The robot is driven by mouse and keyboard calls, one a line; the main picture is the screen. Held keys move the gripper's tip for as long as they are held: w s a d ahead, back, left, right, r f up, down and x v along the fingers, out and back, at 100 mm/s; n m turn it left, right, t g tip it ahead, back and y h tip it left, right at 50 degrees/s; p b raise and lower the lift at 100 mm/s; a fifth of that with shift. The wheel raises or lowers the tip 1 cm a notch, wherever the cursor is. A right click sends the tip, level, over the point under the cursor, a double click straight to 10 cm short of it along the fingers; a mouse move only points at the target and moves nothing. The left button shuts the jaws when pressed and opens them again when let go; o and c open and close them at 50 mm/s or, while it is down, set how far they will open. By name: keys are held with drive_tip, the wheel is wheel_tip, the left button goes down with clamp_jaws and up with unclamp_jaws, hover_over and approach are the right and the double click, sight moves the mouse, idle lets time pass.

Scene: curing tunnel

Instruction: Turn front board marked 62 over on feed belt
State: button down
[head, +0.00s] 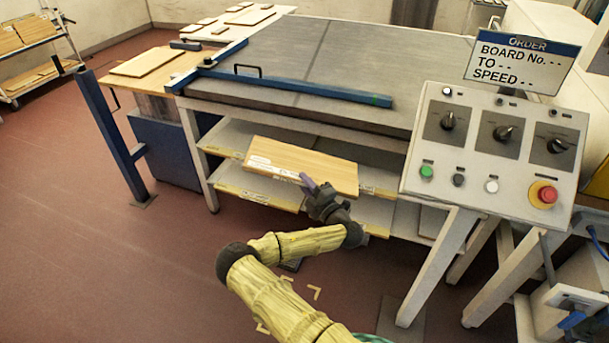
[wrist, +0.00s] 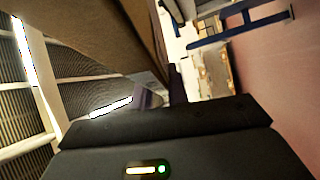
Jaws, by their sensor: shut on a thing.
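My gripper (head: 312,188) is shut on the front edge of a light wooden board (head: 310,166). The board is held roughly level, with a pale strip along its front left edge; I cannot read a number on it. It is in front of the grey-topped bench, near the shelf below the top. In the wrist view the board shows as a large brown surface (wrist: 85,35) reaching up from my gripper (wrist: 150,97). The broad grey surface (head: 345,55) above, which may be the feed belt, has no board on it.
A control panel (head: 490,150) with an order sign (head: 520,65) stands at right. Another board (head: 145,62) lies on the left table. More boards are on a rack (head: 25,45). The red floor at left is clear.

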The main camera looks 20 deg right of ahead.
drive_tip(key=shift+r+n+g+p, duration=0.4)
drive_tip(key=shift+n+g+p, duration=0.4)
drive_tip(key=shift+n+p, duration=0.35)
drive_tip(key=shift+f, duration=0.2)
drive_tip(key=shift+a+f+h, duration=0.15)
drive_tip(key=shift+f+h, duration=0.1)
drive_tip(key=shift+h, duration=0.15)
drive_tip(key=s+a+f+m+t+h, duration=0.1)
drive_tip(key=s+a+f+m+h, duration=0.3)
drive_tip(key=f, duration=0.5)
drive_tip(key=s+h, duration=0.2)
drive_tip(key=shift+s, duration=0.35)
drive_tip(key=shift+a+f, duration=0.1)
drive_tip(key=shift+a, duration=0.05)
